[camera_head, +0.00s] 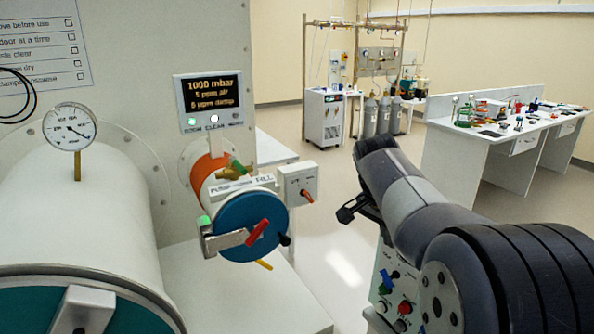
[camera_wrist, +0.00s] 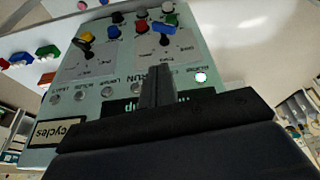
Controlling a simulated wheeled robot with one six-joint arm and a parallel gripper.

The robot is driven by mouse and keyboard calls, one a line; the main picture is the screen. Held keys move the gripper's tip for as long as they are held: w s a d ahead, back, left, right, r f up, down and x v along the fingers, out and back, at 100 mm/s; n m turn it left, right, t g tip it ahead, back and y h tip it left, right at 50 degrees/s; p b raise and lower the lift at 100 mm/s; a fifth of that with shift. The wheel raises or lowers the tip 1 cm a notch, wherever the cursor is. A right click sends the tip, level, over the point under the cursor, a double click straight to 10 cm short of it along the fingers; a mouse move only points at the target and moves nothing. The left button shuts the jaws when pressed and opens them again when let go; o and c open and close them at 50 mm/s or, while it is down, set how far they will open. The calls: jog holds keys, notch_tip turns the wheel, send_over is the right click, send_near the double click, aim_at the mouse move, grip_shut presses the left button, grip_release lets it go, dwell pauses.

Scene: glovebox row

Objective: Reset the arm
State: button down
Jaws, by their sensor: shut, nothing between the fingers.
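My gripper (camera_head: 345,213) is at the end of my arm, to the right of the small antechamber with the blue door (camera_head: 237,222). It is apart from that door, over open floor in the picture. In the wrist view my gripper's fingers (camera_wrist: 158,72) are closed together with nothing between them. They show in front of a pale green control panel (camera_wrist: 75,105) with coloured knobs and a lit white lamp. I cannot tell how far the panel is from the fingertips. The panel also shows in the head view (camera_head: 385,262), partly hidden by my arm.
The large white cylinder (camera_head: 80,215) with a gauge (camera_head: 72,127) stands at left. A red handle (camera_head: 257,231) and a valve box (camera_head: 298,184) stick out by the blue door. A display (camera_head: 208,100) reads 1000 mbar. A bench (camera_head: 470,165) stands at back right; the floor between is clear.

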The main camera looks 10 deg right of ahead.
jog(key=p, duration=0.1)
send_over(389, 280)
jog(key=s, duration=0.2)
notch_tip(389, 280, down, 6)
jog(key=f, duration=0.1)
jog(key=w+f+b, duration=0.1)
jog(key=f, duration=0.2)
jog(key=shift+w+a+f+b, duration=0.2)
jog(key=shift+a+f+b, duration=0.05)
jog(key=shift+a+b, duration=0.15)
jog(key=shift+w+f, duration=0.2)
jog(key=shift+f, duration=0.3)
jog(key=shift+f, duration=0.1)
jog(key=shift+s+a+b, duration=0.1)
jog(key=shift+b, duration=0.2)
